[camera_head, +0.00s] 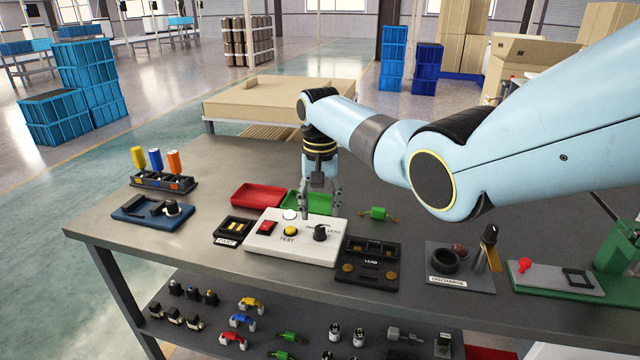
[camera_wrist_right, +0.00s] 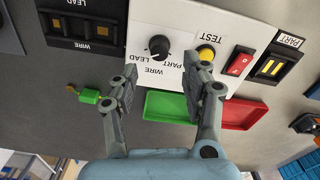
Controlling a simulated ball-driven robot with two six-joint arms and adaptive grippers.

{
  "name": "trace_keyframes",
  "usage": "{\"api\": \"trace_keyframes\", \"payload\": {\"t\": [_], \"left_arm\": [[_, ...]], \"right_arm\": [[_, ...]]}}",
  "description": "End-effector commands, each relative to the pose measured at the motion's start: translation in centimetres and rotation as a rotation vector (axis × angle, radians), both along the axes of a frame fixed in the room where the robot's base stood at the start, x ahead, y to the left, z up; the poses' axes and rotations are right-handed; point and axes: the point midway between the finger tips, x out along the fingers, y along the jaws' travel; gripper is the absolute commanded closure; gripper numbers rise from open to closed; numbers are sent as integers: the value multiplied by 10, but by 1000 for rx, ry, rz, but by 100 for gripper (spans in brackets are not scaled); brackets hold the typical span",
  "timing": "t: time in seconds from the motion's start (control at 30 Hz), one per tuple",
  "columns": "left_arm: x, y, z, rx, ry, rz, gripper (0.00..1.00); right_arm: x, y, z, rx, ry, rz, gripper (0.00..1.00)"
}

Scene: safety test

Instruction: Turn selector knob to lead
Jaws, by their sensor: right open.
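The black selector knob (camera_head: 320,233) is on the right part of a white tester box (camera_head: 275,243), which also has a yellow TEST button and a red switch. In the right wrist view the knob (camera_wrist_right: 159,46) has the labels PART, LEAD and WIRE around it; its setting is too small to tell. My right gripper (camera_head: 320,205) is open and empty, above the back edge of the box and behind the knob. In the wrist view the knob lies beyond and between the spread fingertips (camera_wrist_right: 170,76), apart from them. My left gripper is not in view.
A black LEAD fixture (camera_head: 370,262) stands right of the box, a PART fixture (camera_head: 234,230) left. Red (camera_head: 258,194) and green (camera_head: 318,204) trays lie behind. A green part (camera_head: 378,214) lies behind right. A DISCHARGE pad (camera_head: 459,268) is further right.

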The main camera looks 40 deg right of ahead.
Motion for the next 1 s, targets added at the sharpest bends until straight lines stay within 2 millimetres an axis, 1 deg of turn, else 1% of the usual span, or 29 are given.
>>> {"api": "trace_keyframes", "payload": {"t": [0.03, 0.1, 0.2, 0.33, 0.5, 0.93, 1.0], "left_arm": [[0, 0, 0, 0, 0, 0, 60], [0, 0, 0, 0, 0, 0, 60], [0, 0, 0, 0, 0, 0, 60], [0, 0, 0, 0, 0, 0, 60], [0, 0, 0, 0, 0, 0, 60], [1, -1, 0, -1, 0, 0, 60], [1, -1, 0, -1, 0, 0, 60]], "right_arm": [[0, 0, 12, -2, -4, 1, 53], [0, -1, 26, -1, -2, 1, 53], [0, -1, 44, -1, 1, 0, 53], [0, 0, 58, -1, 1, 0, 53], [-1, 0, 63, 0, 4, 0, 53], [-1, 0, 63, 0, 3, 0, 53], [-3, 1, 60, -2, 3, 5, 53]]}}
